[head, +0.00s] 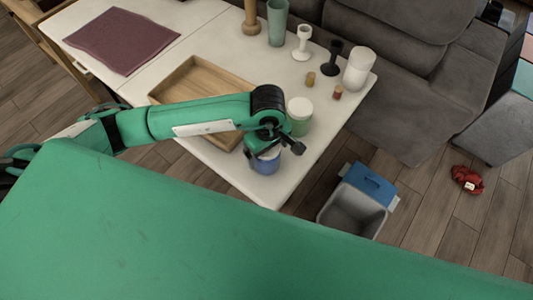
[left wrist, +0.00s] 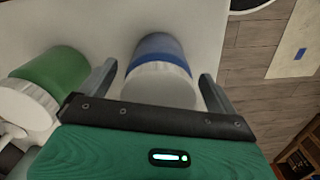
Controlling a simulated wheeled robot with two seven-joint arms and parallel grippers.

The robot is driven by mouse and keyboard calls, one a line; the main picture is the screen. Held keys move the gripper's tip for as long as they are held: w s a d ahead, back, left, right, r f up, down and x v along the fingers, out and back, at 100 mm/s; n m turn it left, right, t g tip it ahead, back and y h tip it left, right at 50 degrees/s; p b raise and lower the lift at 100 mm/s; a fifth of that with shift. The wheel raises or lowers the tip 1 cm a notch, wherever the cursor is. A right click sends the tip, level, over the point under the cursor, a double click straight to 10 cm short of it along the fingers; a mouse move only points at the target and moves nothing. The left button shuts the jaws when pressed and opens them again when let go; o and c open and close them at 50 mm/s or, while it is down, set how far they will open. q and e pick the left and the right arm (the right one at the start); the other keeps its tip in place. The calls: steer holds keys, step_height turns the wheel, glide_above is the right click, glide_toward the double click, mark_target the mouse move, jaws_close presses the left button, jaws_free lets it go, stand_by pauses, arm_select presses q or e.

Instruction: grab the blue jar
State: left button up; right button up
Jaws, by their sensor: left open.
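The blue jar (head: 265,166) with a white lid stands on the white table near its front corner in the head view. My left gripper (head: 273,146) is right above and against it in that view, hiding part of the lid. In the left wrist view the blue jar (left wrist: 160,47) lies between the two spread fingers of my left gripper (left wrist: 155,82), with a visible gap on each side. The gripper is open and not closed on the jar. My right gripper is not in view.
A green jar (head: 299,123) with a white lid stands close beside the gripper. A wooden tray (head: 199,75) lies behind my left arm. Goblets, a white vase (head: 358,69) and small pots stand farther back. A grey bin (head: 350,214) is on the floor off the table's edge.

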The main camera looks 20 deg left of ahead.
arm_select(q)
steer(key=shift+f, duration=0.1)
steer(key=shift+c, duration=0.2)
steer(key=c, duration=1.1)
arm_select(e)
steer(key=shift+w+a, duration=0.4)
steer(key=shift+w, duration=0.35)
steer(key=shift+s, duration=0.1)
